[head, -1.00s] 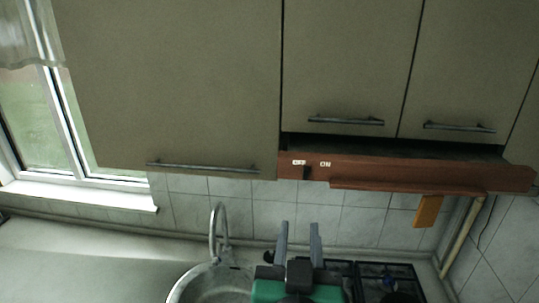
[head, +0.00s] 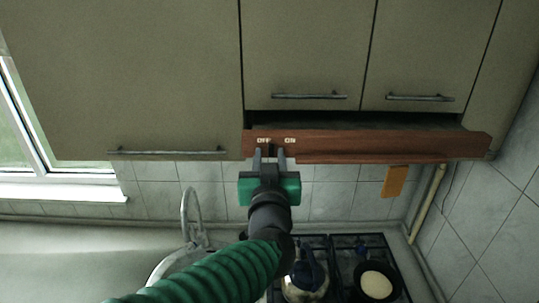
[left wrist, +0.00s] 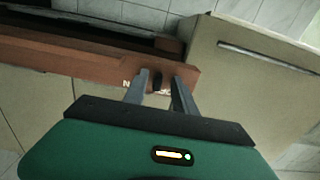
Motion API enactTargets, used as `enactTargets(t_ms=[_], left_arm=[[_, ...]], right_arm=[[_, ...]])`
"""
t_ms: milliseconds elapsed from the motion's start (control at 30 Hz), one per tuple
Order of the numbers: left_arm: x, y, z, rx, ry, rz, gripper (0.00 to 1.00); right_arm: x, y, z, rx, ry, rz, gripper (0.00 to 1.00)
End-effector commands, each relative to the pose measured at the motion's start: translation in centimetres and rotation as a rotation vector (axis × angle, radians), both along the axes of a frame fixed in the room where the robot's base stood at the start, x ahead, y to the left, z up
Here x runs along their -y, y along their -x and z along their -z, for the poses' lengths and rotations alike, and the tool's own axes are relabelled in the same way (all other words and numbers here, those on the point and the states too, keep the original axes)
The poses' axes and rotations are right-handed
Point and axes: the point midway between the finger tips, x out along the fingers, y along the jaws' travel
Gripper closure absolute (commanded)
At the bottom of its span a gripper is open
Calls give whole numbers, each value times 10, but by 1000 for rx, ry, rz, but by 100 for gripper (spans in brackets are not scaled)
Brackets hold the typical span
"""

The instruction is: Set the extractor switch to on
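The extractor panel (head: 390,146) is a reddish-brown strip under the wall cabinets, with white OFF and ON labels. The small dark extractor switch (head: 270,149) sits near the OFF label (head: 263,140), left of the ON label (head: 290,140). My left gripper (head: 270,154) is open at the panel, one finger on each side of the switch. The left wrist view shows the dark switch (left wrist: 157,81) between the two grey fingers; I cannot tell whether either finger touches it. The labels are partly hidden there. My right gripper is not in view.
Cabinets with bar handles (head: 309,96) hang directly above the panel. Below are a stove with a kettle (head: 305,282) and a pan (head: 376,284), and a sink tap (head: 190,215). An orange board (head: 394,181) hangs under the panel's right part.

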Motion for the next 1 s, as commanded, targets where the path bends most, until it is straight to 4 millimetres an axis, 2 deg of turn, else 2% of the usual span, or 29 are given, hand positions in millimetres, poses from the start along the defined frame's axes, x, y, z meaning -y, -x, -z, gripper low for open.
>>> enactTargets(t_ms=[133,400,1000], left_arm=[[0,0,0,0,0,0,67],[0,0,0,0,0,0,100],[0,-1,1,-1,-1,0,100]], right_arm=[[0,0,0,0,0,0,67],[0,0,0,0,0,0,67],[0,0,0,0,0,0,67]])
